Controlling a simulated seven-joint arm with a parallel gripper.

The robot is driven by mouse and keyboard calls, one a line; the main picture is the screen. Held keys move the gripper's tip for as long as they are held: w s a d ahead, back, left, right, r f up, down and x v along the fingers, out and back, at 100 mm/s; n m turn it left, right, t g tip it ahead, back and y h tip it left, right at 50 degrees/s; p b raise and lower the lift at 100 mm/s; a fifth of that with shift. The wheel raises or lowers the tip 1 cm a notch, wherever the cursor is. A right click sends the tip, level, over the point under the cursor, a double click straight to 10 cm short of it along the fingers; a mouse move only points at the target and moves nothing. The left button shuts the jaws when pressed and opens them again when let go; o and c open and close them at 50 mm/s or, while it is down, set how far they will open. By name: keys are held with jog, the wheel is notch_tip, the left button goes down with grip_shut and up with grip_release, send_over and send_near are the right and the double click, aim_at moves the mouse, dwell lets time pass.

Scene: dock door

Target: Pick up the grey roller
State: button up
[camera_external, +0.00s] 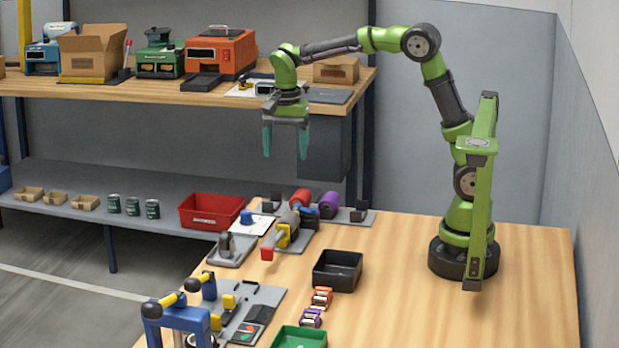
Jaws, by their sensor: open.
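My gripper (285,148) hangs in the air with its teal fingers apart, pointing down, and nothing shows between them. It is above the far left part of the wooden table. Below it in the picture is a cluster of cylinders. A small grey cylinder, which looks like the grey roller (290,218), lies in front of a red cylinder (300,198) and close to a blue part (309,212). A yellow piece (284,236) partly covers its near side. A purple cylinder (329,204) lies to the right. I cannot tell exactly where the grey roller ends.
A black open bin (338,270) stands in front of the cluster, with a green tray (300,338) nearer. A blue frame with yellow-handled parts (178,318) is at front left. A red bin (212,211) sits on the lower shelf behind. The table's right side is mostly clear.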

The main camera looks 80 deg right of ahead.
send_over(288, 215)
jog(key=shift+m, duration=0.3)
jog(key=f, duration=1.1)
jog(key=shift+w+d+f, duration=0.15)
jog(key=shift+d+f, duration=0.1)
jog(key=shift+d, duration=0.15)
jog(key=shift+a+f, duration=0.2)
jog(key=shift+f, duration=1.2)
jog(key=shift+a+f, duration=0.15)
jog(key=shift+f, duration=1.2)
jog(key=c, duration=1.2)
jog(key=shift+r, duration=0.1)
jog(key=shift+c, duration=0.2)
